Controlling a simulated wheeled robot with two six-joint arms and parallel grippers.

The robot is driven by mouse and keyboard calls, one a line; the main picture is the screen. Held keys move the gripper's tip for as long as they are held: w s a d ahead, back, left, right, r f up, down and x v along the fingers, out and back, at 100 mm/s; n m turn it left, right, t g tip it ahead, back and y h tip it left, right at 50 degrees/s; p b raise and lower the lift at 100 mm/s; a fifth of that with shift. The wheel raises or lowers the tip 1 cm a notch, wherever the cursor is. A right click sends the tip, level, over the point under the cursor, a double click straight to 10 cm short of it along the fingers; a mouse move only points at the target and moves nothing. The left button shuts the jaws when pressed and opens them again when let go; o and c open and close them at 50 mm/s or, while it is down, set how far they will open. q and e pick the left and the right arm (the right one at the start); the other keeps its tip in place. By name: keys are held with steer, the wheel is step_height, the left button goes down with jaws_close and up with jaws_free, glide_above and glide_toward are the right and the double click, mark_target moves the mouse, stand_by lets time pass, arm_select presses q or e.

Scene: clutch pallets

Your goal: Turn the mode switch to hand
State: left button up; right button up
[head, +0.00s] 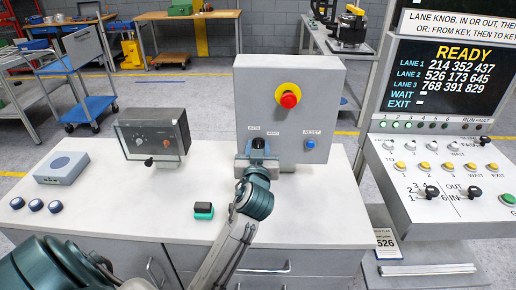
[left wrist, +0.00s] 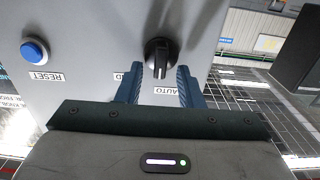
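The mode switch is a black knob (left wrist: 159,55) on the front of a grey control box (head: 313,92). In the left wrist view, turned over, its pale pointer mark faces down, toward the AUTO label (left wrist: 166,91). The HAND label is partly hidden behind a finger. My left gripper (left wrist: 159,86) is open, with one finger on each side of the knob's lower end; I cannot tell whether either touches it. In the head view my left gripper (head: 258,152) is at the box front and covers part of the knob. My right gripper is not in view.
The box also carries a red stop button (head: 289,100) and a blue RESET button (head: 310,145). On the white bench (head: 130,215) stand a dark meter box (head: 157,135), a grey-blue unit (head: 62,167) and a small green-black block (head: 204,211). A lane console (head: 440,165) stands at right.

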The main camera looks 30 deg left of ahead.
arm_select(q)
steer(key=shift+c, duration=0.4)
steer(key=shift+s+d, duration=0.1)
jaws_close()
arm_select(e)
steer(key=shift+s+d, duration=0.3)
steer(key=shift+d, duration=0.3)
